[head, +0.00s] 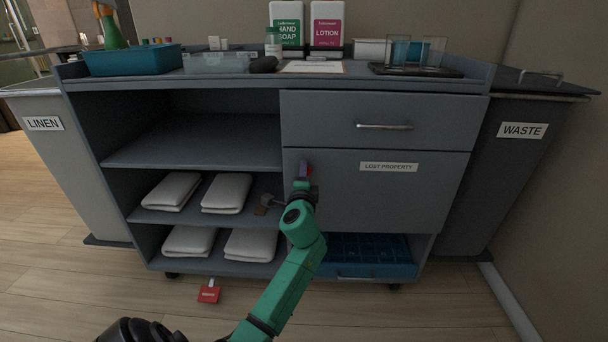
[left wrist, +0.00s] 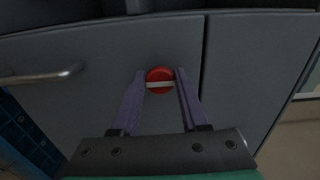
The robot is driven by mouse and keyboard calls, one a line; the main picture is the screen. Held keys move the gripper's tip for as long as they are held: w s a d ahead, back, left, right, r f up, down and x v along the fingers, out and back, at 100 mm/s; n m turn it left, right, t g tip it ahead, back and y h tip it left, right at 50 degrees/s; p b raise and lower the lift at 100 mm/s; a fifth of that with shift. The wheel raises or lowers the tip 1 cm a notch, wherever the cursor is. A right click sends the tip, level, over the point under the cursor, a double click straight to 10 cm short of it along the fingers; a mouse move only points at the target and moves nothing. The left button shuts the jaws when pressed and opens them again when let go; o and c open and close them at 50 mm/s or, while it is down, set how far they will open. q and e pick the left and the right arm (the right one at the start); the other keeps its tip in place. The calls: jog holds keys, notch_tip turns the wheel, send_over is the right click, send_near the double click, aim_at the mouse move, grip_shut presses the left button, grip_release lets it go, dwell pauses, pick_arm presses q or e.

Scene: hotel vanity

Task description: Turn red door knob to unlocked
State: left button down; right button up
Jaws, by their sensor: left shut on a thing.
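The red door knob (left wrist: 160,74) is round with a pale bar across it, which lies nearly level in the left wrist view. It sits on the grey door (head: 385,205) labelled lost property, near that door's left edge in the head view. My left gripper (head: 304,170) is at the knob, its purple fingers one on each side, shut on it. In the left wrist view the left gripper (left wrist: 161,88) shows from behind, with the knob between its fingertips. In the head view the fingers mostly hide the knob. My right gripper is not in view.
A drawer (head: 330,115) with a bar handle is above the door, and a blue crate (head: 413,256) is below it. Open shelves with folded towels (head: 227,193) are at the left. A dark-headed item (head: 268,203) lies near my gripper. A red tag (head: 209,292) is low in front.

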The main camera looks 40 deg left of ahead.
pick_arm(q)
jog(key=shift+c, duration=2.2)
grip_release()
jog(key=v, duration=1.4)
jog(key=shift+s+d+p, duration=0.2)
jog(key=shift+s+p, duration=0.05)
jog(key=shift+p, duration=0.2)
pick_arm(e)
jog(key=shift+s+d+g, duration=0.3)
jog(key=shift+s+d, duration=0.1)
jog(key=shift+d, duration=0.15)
